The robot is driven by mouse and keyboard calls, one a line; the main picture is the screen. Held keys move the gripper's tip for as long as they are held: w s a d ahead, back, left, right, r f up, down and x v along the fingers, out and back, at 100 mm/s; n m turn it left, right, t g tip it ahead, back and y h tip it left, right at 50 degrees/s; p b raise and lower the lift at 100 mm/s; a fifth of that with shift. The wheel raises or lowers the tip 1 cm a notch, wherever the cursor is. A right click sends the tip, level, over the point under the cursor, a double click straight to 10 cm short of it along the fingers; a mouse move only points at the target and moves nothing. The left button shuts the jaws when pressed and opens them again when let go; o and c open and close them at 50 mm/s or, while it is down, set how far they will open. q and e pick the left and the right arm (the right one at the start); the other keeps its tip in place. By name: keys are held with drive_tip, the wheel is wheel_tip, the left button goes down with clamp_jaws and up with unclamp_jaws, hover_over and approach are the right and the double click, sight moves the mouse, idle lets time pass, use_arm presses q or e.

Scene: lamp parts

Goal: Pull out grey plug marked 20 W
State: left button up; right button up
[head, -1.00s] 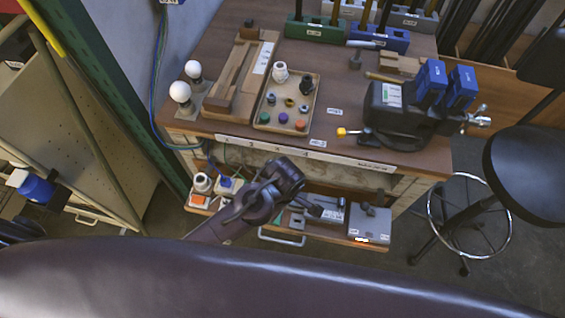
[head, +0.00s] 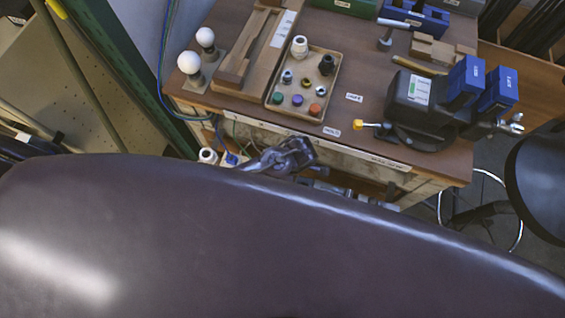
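I do not make out the grey plug marked 20 W. The low drawer or shelf at the front of the bench is mostly hidden behind a large dark part of my own body. A white round fitting (head: 208,155) and a blue piece (head: 232,159) show at its left end. One dark gripper (head: 288,156), which I take for my left, is in front of the bench's front edge, right of these pieces. Its fingertips are not clear, and I see nothing held in it. My other gripper is not in view.
The wooden bench (head: 352,122) carries a tray (head: 270,101) of small coloured parts, two white bulbs (head: 189,63) at left, and a dark vise (head: 413,103) with blue blocks at right. A black stool (head: 540,175) stands at right. Cables hang at the left corner.

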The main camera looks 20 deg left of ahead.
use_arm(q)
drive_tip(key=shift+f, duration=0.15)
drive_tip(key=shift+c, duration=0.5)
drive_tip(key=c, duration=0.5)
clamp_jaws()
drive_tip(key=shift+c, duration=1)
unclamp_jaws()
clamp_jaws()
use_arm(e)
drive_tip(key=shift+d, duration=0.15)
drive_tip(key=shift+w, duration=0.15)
use_arm(q)
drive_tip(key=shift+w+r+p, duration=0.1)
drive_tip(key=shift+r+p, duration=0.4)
drive_tip(key=shift+p, duration=0.05)
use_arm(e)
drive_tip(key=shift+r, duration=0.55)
